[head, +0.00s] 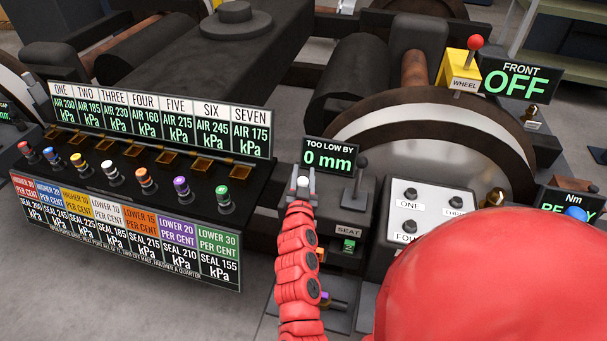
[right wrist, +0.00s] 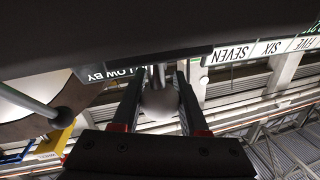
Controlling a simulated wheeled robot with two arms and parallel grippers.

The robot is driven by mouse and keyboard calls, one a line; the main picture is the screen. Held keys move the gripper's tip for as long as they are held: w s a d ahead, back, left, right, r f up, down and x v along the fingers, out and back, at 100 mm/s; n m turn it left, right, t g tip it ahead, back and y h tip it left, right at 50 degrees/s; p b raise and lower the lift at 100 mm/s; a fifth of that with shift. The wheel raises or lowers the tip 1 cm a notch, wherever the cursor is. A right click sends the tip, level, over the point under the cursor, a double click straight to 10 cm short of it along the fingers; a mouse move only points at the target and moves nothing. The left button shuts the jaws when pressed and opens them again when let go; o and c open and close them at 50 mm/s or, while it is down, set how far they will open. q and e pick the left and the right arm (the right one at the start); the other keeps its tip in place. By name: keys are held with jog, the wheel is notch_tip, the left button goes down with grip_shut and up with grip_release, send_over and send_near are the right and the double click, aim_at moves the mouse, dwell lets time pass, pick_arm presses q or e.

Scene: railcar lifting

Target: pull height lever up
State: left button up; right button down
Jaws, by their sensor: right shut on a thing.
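My right gripper (head: 303,174) is in front of the "TOO LOW BY" display (head: 330,158), which reads 0 mm. In the right wrist view, the knob (right wrist: 160,102) sits between the two fingers of the right gripper (right wrist: 158,85). The lever's shaft is mostly hidden by the gripper and wrist, and no label for it is readable. My left gripper is not in view.
A dark-knobbed lever (head: 362,163) stands close right of the gripper, above the "SEAT" label (head: 348,230). A panel of coloured valve knobs (head: 112,174) lies left. A white button box (head: 425,215) and a yellow "WHEEL" lever box (head: 458,68) are right.

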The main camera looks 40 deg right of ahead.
jog(key=shift+r, duration=0.1)
notch_tip(320, 180, up, 3)
jog(key=shift+r, duration=0.5)
jog(key=shift+c, duration=2.2)
grip_release()
jog(key=shift+r, duration=0.1)
